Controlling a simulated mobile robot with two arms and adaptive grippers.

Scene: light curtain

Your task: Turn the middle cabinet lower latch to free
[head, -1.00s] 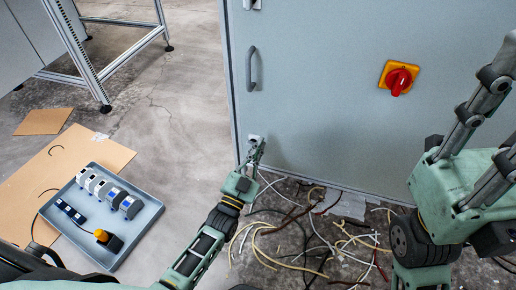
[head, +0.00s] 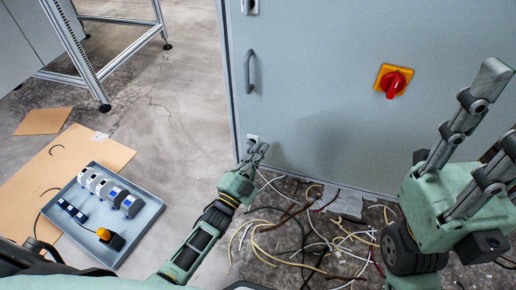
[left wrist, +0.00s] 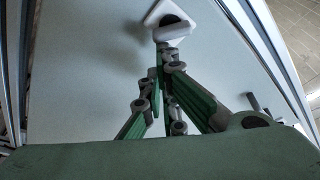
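The lower latch (head: 252,140) is a small pale fitting with a dark centre, low on the left edge of the grey cabinet door (head: 310,90). In the left wrist view the latch (left wrist: 172,20) shows at top centre, with a white handle part below its dark hub. My left gripper (head: 257,150) is at the latch, its fingertips just below it. In the left wrist view its fingers (left wrist: 165,52) converge towards the handle; whether they grip it is unclear. My right gripper (head: 490,125) is at the right with fingers spread and nothing between them.
A door handle (head: 250,72) and an upper latch (head: 251,6) are above the lower latch. A red rotary switch (head: 393,83) on a yellow plate sits to the right. Loose cables (head: 300,235) litter the floor below. A grey tray (head: 150,215) with devices lies at the left.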

